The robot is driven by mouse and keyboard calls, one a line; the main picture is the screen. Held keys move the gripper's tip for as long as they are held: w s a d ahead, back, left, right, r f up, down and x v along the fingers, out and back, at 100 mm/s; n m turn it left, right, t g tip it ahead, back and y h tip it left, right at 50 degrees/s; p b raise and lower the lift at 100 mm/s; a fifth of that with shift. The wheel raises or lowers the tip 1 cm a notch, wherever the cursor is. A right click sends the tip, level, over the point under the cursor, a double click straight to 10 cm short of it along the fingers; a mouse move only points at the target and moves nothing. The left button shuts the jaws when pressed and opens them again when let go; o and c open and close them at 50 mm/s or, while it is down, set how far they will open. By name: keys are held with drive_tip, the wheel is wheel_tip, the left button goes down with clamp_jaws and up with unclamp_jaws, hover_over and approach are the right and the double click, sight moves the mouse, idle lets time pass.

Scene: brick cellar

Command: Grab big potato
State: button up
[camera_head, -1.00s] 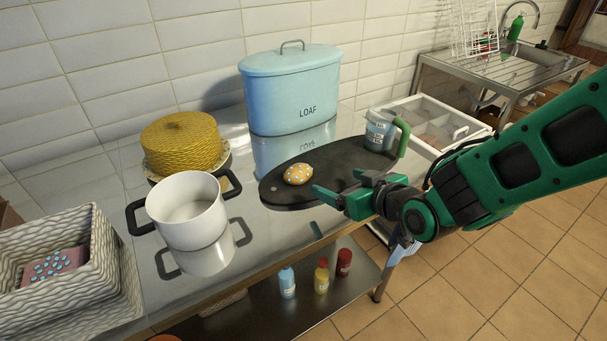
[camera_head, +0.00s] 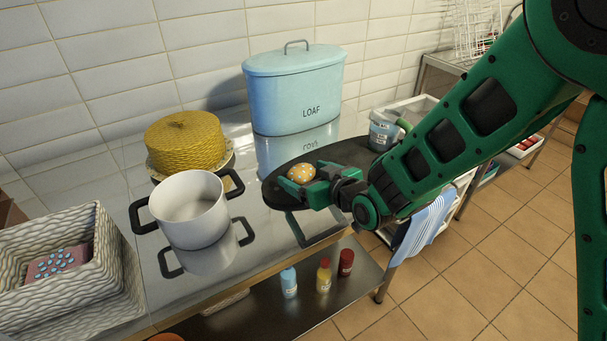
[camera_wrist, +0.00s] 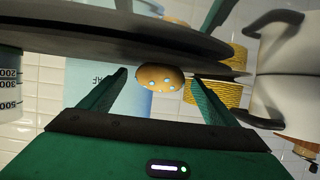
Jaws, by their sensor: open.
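The potato (camera_head: 301,173) is an orange-tan oval with pale spots on the dark oval board (camera_head: 352,152) on the counter. In the wrist view the potato (camera_wrist: 161,77) lies between my two fingers, with a gap on each side. My gripper (camera_head: 297,187) is open around the potato at the board's front left edge. In the wrist view my gripper (camera_wrist: 160,88) shows both green fingers apart, and the board (camera_wrist: 130,35) shows as a dark slab running across. Part of the board is hidden behind my arm in the head view.
A white pot (camera_head: 188,210) with black handles stands left of the board. A blue LOAF bin (camera_head: 293,90) stands behind, with a yellow woven stack (camera_head: 185,142) to its left. A measuring jug (camera_head: 383,131) stands at the board's right end. A wicker basket (camera_head: 50,225) is at far left.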

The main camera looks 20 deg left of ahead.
drive_tip(key=shift+x, duration=1.2)
drive_tip(key=c, duration=1.2)
drive_tip(key=shift+r, duration=0.1)
